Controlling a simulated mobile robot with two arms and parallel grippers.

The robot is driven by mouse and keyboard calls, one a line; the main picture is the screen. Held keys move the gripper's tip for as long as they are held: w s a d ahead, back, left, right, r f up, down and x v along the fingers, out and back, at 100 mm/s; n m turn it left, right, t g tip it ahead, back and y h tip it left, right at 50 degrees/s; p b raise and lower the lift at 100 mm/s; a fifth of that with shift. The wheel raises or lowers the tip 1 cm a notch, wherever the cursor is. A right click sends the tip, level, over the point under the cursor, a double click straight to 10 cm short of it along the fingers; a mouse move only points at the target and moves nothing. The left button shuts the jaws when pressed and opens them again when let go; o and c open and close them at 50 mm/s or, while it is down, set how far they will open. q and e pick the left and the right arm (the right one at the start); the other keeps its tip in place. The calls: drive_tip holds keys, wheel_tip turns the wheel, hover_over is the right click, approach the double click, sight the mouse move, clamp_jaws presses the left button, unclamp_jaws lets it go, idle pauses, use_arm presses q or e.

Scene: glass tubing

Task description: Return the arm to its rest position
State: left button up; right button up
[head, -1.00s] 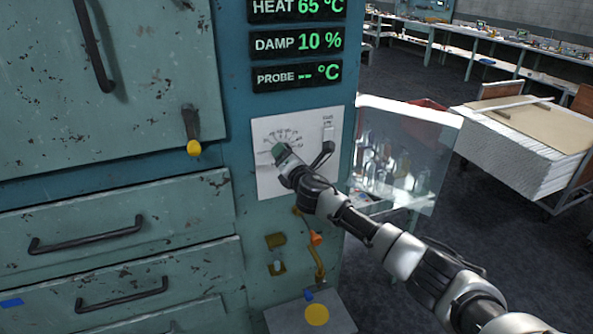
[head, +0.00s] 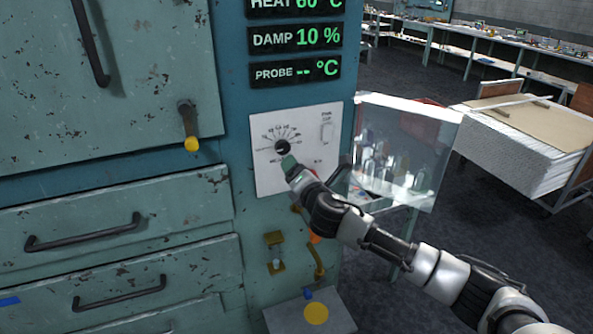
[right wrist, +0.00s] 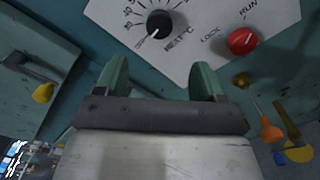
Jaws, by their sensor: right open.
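My right arm reaches in from the lower right in the head view. Its gripper (head: 288,162) is just in front of the white dial panel (head: 262,182), below the black heat knob (head: 282,147). In the right wrist view the green fingers of the gripper (right wrist: 158,80) are apart with nothing between them. The heat knob (right wrist: 159,24) shows above the fingers, clear of them. A red knob (right wrist: 242,41) sits to its right on the panel. My left gripper is not in view.
The teal cabinet has drawers (head: 110,232) and a yellow-tipped lever (head: 190,130) at left. A cart with stacked sheets (head: 530,145) is farther right. Dark floor is open between them.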

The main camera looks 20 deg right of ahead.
drive_tip(key=s+a+f+m+g+h, duration=0.1)
drive_tip(key=s+a+f+m+g, duration=0.2)
drive_tip(key=s+f+m, duration=0.5)
drive_tip(key=s+a+f+m+g, duration=0.2)
drive_tip(key=s+f+m+g, duration=0.25)
drive_tip(key=s+f, duration=0.4)
drive_tip(key=s+d+f+m+g, duration=0.1)
drive_tip(key=s+m+g, duration=0.4)
drive_tip(key=s, duration=0.8)
drive_tip(key=s+d+f+m+g, duration=0.2)
drive_tip(key=s+m, duration=0.5)
drive_tip(key=s, duration=0.7)
wheel_tip(320, 180, down, 28)
drive_tip(key=g+b, duration=0.1)
drive_tip(key=b, duration=0.2)
drive_tip(key=s+d+f+g+b, duration=0.1)
drive_tip(key=s+d+f+b, duration=0.1)
drive_tip(key=s+f, duration=1.4)
wheel_tip(320, 180, down, 4)
drive_tip(key=shift+s+d+f+b, duration=0.15)
drive_tip(key=shift+d+f+b, duration=0.15)
drive_tip(key=shift+b, duration=0.4)
